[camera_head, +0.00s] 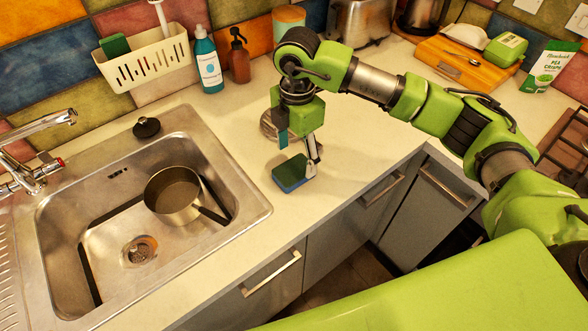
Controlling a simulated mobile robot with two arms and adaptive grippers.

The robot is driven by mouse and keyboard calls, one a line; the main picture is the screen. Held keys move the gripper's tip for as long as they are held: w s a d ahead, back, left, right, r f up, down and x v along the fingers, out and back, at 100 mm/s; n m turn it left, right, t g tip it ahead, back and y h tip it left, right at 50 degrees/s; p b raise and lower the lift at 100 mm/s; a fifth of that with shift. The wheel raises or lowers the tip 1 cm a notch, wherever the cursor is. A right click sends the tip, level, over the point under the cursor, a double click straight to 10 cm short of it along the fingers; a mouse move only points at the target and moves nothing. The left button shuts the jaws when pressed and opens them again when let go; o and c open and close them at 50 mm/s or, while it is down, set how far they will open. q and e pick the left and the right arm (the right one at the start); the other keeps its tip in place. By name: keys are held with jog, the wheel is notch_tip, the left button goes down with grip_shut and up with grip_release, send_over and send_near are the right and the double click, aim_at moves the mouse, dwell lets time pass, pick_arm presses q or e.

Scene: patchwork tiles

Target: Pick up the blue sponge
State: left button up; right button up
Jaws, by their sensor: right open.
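The blue sponge (289,178) lies flat on the pale countertop, right of the sink near the counter's front edge. Its top looks dark green and its side blue. My right gripper (299,158) points down at the sponge with its fingers apart. One finger is at the sponge's right end, close to or touching it. The other finger shows above and behind the sponge's far side. Whether either finger touches the sponge is hard to tell. My left gripper is not in view.
A steel sink (100,240) with a saucepan (174,200) is at left. A white rack (145,60), a blue bottle (208,62) and a brown bottle (239,58) stand behind. A toaster (362,22) and a wooden board (465,62) are at the back right. The counter around the sponge is mostly clear.

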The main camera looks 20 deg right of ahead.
aim_at(296, 168)
notch_tip(296, 168, down, 4)
jog(key=shift+a+r+p, duration=0.1)
jog(key=shift+r+p, duration=0.05)
jog(key=shift+p, duration=0.6)
jog(key=shift+f, duration=0.35)
jog(key=c, duration=0.8)
jog(key=shift+c, duration=0.4)
